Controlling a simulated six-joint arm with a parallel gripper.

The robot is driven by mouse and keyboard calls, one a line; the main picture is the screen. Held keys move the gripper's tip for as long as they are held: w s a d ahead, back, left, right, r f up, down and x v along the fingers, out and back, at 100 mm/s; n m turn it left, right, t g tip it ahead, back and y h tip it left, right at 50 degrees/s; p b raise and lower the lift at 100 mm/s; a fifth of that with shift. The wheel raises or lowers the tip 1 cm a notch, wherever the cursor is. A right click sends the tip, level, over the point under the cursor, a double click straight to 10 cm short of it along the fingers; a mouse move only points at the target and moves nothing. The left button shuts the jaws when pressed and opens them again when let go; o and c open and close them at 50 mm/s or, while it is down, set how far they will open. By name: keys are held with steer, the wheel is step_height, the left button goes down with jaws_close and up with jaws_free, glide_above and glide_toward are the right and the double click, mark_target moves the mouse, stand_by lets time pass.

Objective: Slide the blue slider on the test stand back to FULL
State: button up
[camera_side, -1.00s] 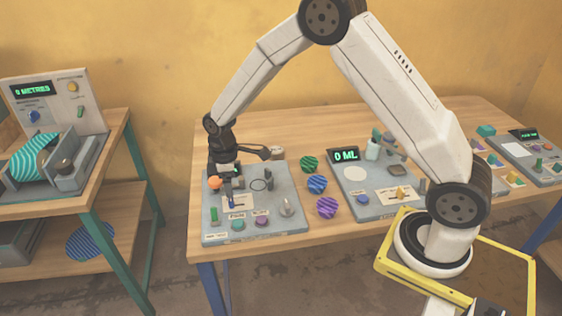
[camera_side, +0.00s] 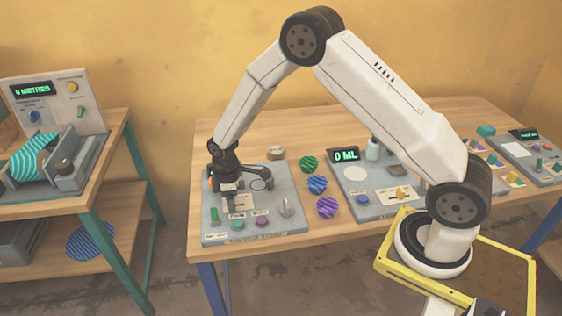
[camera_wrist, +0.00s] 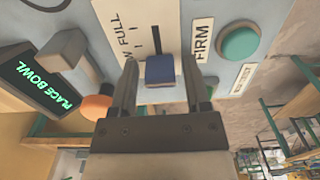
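The blue slider (camera_wrist: 160,69) shows in the wrist view at the near end of a dark slot, beside a label reading "FULL" with the other word partly hidden. My gripper (camera_wrist: 160,78) is over it with one finger on each side. Gaps show between the slider and both fingers, so the gripper looks open. In the side view my gripper (camera_side: 230,196) is low over the front left of the grey test stand (camera_side: 270,215), and it hides the slider there.
The wrist view shows a green button (camera_wrist: 240,43) by a "FIRM" label, an orange knob (camera_wrist: 96,106) and a display (camera_wrist: 45,85) reading "PLACE BOWL".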

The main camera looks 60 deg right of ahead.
jaws_close()
stand_by(1.2)
